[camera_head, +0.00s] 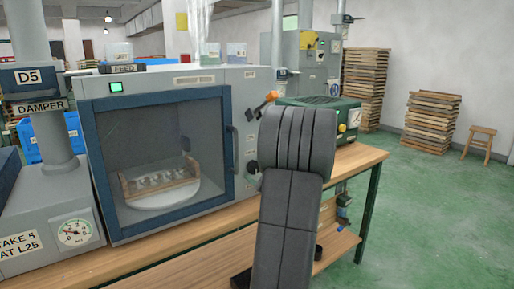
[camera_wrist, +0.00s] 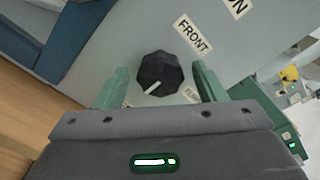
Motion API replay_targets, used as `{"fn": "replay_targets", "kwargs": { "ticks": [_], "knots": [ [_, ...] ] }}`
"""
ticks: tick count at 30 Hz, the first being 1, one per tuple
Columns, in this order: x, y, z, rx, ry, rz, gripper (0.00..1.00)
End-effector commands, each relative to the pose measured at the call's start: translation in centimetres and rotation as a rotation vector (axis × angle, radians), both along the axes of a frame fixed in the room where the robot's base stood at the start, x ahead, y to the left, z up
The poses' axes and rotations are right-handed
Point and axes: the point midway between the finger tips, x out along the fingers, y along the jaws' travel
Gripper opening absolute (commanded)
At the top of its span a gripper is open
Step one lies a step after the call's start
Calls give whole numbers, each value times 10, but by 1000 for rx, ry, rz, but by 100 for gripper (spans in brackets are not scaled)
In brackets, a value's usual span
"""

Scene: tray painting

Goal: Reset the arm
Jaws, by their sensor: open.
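My gripper (camera_wrist: 160,68) is open in the wrist view, its two green fingers apart. A black faceted knob (camera_wrist: 158,78) with a pale pointer line shows between the fingers, on the grey machine panel below a "FRONT" label (camera_wrist: 192,34). I cannot tell whether the fingers touch the knob. In the head view my grey arm stands in front of the right end of the booth (camera_head: 160,85), and my gripper is hidden behind it. A wooden tray (camera_head: 160,190) holding several pale pieces sits on a round white turntable (camera_head: 165,198) behind the booth's closed window.
The booth stands on a wooden bench (camera_head: 200,248). A green machine (camera_head: 345,118) stands close to the right of my arm. A damper pipe (camera_head: 50,135) and a gauge box (camera_head: 75,232) are at the left. Stacked wooden trays (camera_head: 430,120) and a stool (camera_head: 480,140) stand beyond open green floor.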

Motion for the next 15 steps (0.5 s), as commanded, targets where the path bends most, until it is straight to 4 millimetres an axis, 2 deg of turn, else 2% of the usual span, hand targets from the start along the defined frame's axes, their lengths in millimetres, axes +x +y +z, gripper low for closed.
{"fn": "replay_targets", "kwargs": {
  "ticks": [15],
  "knots": [
    [0, 0, -1, -379, -275, 0, 64]
  ]
}}
